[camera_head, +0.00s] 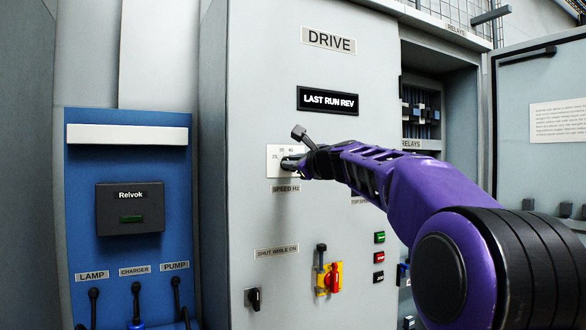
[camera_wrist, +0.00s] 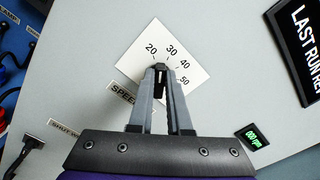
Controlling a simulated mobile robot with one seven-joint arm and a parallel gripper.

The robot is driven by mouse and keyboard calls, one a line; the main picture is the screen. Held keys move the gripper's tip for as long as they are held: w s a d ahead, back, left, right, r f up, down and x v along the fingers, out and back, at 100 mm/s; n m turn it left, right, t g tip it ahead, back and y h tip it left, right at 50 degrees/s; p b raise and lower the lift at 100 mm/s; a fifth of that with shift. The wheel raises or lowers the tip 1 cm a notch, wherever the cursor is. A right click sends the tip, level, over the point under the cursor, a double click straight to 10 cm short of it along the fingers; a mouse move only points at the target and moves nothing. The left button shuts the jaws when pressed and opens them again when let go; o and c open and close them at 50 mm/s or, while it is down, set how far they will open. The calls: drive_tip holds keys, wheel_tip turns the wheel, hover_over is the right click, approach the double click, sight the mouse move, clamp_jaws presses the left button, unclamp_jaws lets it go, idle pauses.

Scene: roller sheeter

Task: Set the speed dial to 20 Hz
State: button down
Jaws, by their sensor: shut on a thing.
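The speed dial's white scale plate (camera_head: 275,157) is on the grey cabinet front, above the label "SPEED HZ". In the wrist view the plate (camera_wrist: 140,42) shows the marks 20, 30, 40 and 50. My gripper (camera_head: 297,163) is at the plate from the right. In the wrist view my gripper (camera_wrist: 161,74) has its two grey fingers shut on the dark dial knob (camera_wrist: 161,69), in front of the plate's lower right part. The fingers hide most of the knob, and I cannot tell which mark it points to.
A "LAST RUN REV" display (camera_head: 327,101) is above the dial. A red handle (camera_head: 334,277) on a yellow plate and a black switch (camera_head: 254,298) are below. A blue panel (camera_head: 128,240) stands left. A small green readout (camera_wrist: 253,137) shows right of my fingers.

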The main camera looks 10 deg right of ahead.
drive_tip(key=shift+a+f+n+b, duration=0.15)
drive_tip(key=shift+n+b, duration=0.75)
drive_tip(key=shift+n, duration=1.2)
drive_tip(key=c, duration=0.9)
unclamp_jaws()
drive_tip(key=shift+o, duration=0.2)
drive_tip(key=shift+s, duration=0.15)
